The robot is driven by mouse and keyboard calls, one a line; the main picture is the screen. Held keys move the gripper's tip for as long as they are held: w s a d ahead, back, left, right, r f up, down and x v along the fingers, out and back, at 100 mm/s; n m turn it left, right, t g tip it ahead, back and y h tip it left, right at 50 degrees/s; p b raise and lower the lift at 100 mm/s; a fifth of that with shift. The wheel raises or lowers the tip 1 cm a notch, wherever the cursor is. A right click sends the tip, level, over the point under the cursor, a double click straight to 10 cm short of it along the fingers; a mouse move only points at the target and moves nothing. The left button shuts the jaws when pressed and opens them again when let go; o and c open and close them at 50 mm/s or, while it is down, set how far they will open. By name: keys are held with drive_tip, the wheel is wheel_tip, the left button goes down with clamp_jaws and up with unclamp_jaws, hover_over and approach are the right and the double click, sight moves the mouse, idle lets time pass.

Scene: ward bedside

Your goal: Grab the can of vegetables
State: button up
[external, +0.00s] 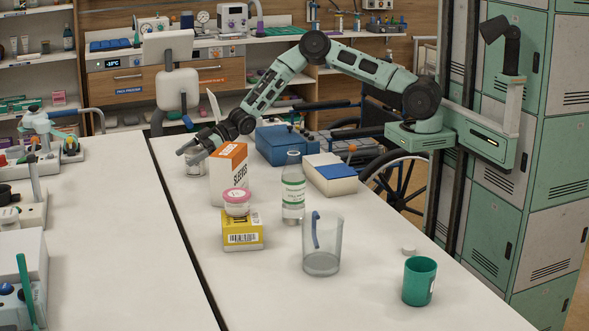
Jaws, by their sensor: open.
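A small can (195,167), likely the can of vegetables, stands at the far left edge of the right-hand table. It is partly hidden by my gripper and by the orange and white box beside it, and its label cannot be read. My gripper (190,149) is open, at the top of the can as seen here. I cannot tell whether the fingers are around the can or only above it.
The orange and white box (229,176) stands close to the can. A yellow box (242,231) with a pink-lidded tub (237,202), a bottle (293,190), a clear jug (322,245), a green cup (419,281) and blue boxes (284,144) stand nearby.

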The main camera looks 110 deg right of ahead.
drive_tip(key=c, duration=1.3)
drive_tip(key=shift+r, duration=0.1)
